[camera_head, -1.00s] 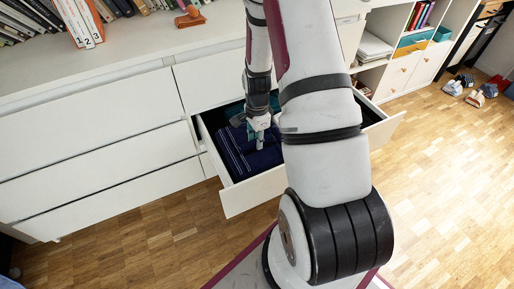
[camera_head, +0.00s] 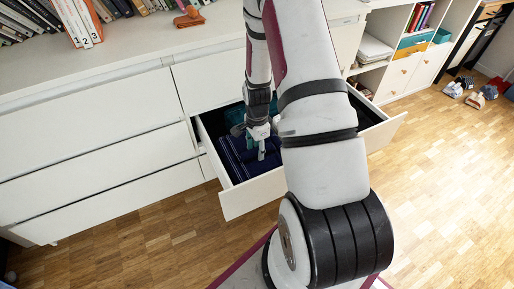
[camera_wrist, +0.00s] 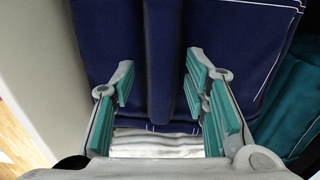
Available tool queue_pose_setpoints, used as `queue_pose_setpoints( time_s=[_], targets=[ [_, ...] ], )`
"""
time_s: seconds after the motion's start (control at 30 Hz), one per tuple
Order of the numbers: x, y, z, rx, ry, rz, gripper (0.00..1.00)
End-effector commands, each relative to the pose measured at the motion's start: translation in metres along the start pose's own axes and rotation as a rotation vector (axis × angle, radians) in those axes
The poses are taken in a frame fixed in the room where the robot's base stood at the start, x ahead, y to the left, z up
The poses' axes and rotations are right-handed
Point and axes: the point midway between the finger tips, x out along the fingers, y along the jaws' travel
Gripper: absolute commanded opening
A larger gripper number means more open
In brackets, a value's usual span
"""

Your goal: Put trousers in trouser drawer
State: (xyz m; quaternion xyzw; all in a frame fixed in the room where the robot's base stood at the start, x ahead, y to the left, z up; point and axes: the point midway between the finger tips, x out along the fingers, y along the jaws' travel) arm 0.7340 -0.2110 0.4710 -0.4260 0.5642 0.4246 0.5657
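Dark navy folded trousers with thin pale lines (camera_head: 236,157) lie in the front left part of an open white drawer (camera_head: 254,195). The navy cloth fills much of the wrist view (camera_wrist: 112,35), with a raised fold between the fingers. My gripper (camera_head: 258,146) is over the drawer at the trousers. In the wrist view my gripper (camera_wrist: 160,80) is open, its teal-padded fingers apart and not closed on the cloth. My arm hides the middle of the drawer.
Teal cloth (camera_wrist: 296,105) lies beside the navy cloth. The drawer's pale wall (camera_wrist: 45,70) is close on the left in the wrist view. Books (camera_head: 75,20) and an orange object (camera_head: 189,17) stand on the dresser top. Shoes (camera_head: 475,100) lie far right; the front floor is clear.

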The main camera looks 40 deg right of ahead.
Motion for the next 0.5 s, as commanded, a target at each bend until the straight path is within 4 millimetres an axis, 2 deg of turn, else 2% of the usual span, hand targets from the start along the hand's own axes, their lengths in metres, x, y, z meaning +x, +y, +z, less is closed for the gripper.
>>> queue_pose_setpoints(
  time_s=[0.17,0.23,0.5],
  targets=[
    [-0.003,0.0,0.0,0.0,0.0,0.0,0.41],
    [-0.01,0.0,0.0,0.0,0.001,-0.001,0.41],
    [-0.064,-0.001,0.0,-0.001,0.001,-0.003,0.41]
  ],
)
